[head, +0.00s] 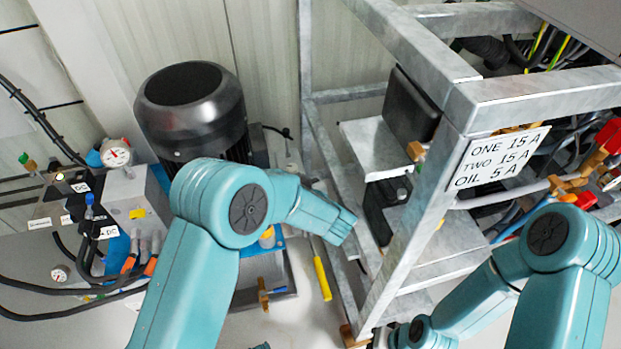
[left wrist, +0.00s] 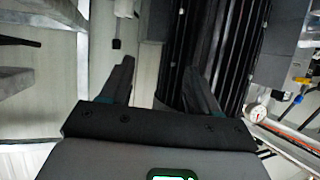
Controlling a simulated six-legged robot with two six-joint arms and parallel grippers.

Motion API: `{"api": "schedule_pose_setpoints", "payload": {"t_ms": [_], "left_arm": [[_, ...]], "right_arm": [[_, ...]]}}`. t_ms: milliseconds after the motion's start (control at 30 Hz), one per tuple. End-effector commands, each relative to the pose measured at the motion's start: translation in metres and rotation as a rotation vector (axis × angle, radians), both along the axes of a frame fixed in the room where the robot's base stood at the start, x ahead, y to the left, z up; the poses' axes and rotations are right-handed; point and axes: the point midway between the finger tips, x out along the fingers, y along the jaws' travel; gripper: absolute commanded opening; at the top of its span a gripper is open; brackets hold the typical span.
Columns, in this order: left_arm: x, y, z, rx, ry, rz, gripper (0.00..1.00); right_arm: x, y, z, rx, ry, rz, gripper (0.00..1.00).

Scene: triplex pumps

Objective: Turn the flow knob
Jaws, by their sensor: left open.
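No part is labelled as the flow knob, so I cannot tell which fitting it is. Small coloured knobs and fittings show on the pump block (head: 130,200) at the left in the head view, including a blue one (head: 89,199).
A black motor (head: 190,105) stands behind my left arm. A grey metal frame (head: 400,230) with a lettered sign (head: 497,158) fills the right. Black hoses (head: 60,315) run along the left. A yellow bar (head: 322,278) is low in the middle, near some open floor.

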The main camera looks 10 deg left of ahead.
Motion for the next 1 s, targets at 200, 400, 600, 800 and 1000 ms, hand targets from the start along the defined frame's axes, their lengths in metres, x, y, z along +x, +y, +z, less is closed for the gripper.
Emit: {"api": "schedule_pose_setpoints", "payload": {"t_ms": [200, 400, 600, 800, 1000], "left_arm": [[-0.004, -0.038, -0.024, -0.004, -0.033, -0.071, 0.61], [-0.006, -0.052, -0.030, -0.003, -0.045, -0.103, 0.61], [0.017, -0.039, -0.042, -0.003, -0.045, -0.101, 0.61], [0.057, -0.017, -0.062, -0.004, -0.045, -0.102, 0.61], [0.094, 0.003, -0.079, -0.003, -0.046, -0.105, 0.61]], "right_arm": [[0.000, 0.000, -0.039, 0.000, 0.000, 0.000, 0.00], [0.000, 0.000, -0.050, 0.000, 0.000, 0.000, 0.00], [0.002, -0.001, -0.059, -0.002, -0.003, -0.006, 0.00], [0.005, -0.004, -0.075, -0.004, -0.008, -0.019, 0.00], [0.008, -0.007, -0.088, -0.006, -0.014, -0.031, 0.00]]}}
